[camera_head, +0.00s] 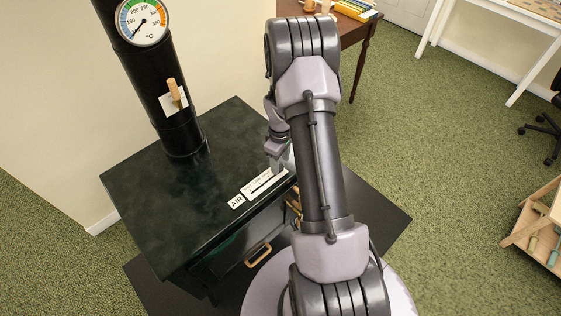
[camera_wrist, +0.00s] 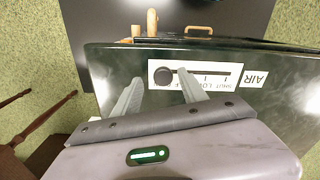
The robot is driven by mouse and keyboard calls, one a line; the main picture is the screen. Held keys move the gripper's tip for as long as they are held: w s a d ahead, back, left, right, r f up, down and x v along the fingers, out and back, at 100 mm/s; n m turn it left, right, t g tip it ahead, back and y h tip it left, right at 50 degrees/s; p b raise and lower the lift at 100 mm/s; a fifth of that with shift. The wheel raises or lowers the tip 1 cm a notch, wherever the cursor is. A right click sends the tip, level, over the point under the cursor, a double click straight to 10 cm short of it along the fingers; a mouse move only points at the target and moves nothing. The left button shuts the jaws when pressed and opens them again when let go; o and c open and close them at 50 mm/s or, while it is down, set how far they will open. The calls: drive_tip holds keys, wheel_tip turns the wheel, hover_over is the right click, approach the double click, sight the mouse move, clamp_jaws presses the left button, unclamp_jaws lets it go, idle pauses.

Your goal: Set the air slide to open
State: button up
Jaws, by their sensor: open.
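The air slide's white plate (camera_wrist: 215,67) lies on the stove's dark top, with the AIR label (camera_wrist: 255,79) beside it; the plate also shows in the head view (camera_head: 258,187). Its round dark knob (camera_wrist: 163,76) is at the slot end farthest from the AIR label. The lettering is upside down in the wrist view, and the word at the knob is hard to read. My gripper (camera_wrist: 160,77) is open, its fingertips on either side of the knob in the picture. I cannot tell whether they touch it. In the head view my gripper (camera_head: 279,163) partly hides the slide, and the knob is not visible.
The black flue pipe (camera_head: 165,95) with a thermometer (camera_head: 142,20) and a wooden-handled damper (camera_head: 175,93) rises from the stove top (camera_head: 165,205). A brown wooden table (camera_head: 352,32) stands behind my arm.

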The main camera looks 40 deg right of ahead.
sight(280, 166)
wheel_tip(280, 166, up, 16)
drive_tip(key=p, duration=0.5)
drive_tip(key=shift+r, duration=0.25)
